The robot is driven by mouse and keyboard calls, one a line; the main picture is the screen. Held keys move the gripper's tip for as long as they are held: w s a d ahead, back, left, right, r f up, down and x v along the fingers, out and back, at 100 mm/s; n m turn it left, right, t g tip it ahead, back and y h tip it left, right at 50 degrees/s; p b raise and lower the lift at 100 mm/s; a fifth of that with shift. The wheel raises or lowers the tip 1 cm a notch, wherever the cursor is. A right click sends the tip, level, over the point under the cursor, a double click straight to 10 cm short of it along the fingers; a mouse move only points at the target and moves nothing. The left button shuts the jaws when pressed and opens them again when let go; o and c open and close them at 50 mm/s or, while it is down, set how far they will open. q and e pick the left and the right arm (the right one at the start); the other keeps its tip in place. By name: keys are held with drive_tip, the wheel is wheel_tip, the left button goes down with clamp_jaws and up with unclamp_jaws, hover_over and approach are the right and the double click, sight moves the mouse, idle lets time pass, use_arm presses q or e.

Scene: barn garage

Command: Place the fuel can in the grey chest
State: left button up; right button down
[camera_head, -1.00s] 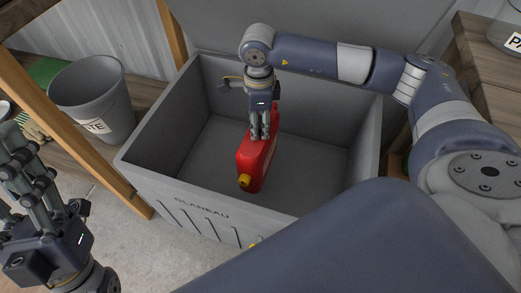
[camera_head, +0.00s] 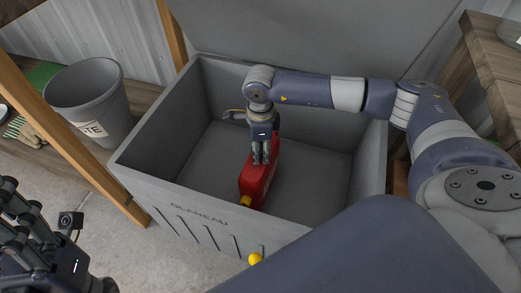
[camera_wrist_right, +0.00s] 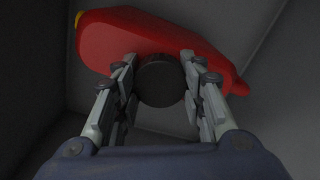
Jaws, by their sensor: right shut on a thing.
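The red fuel can (camera_head: 262,181) with a yellow cap hangs upright inside the open grey chest (camera_head: 170,183), nearer its front wall. My right gripper (camera_head: 262,158) reaches down into the chest and is shut on the top of the can. In the right wrist view the can (camera_wrist_right: 150,38) lies across the fingers (camera_wrist_right: 160,85), with a dark round part between them. I cannot tell whether the can touches the chest floor. My left gripper (camera_head: 35,235) is at the lower left, outside the chest; its fingers are partly cut off by the frame.
The chest lid (camera_head: 310,40) stands open behind. A grey waste bin (camera_head: 92,105) stands to the left, beyond a wooden post (camera_head: 75,140). A wooden table (camera_head: 490,65) is at the right.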

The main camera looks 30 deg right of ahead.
drive_tip(key=shift+f, duration=0.1)
drive_tip(key=c, duration=1.1)
unclamp_jaws()
drive_tip(key=shift+o, duration=0.3)
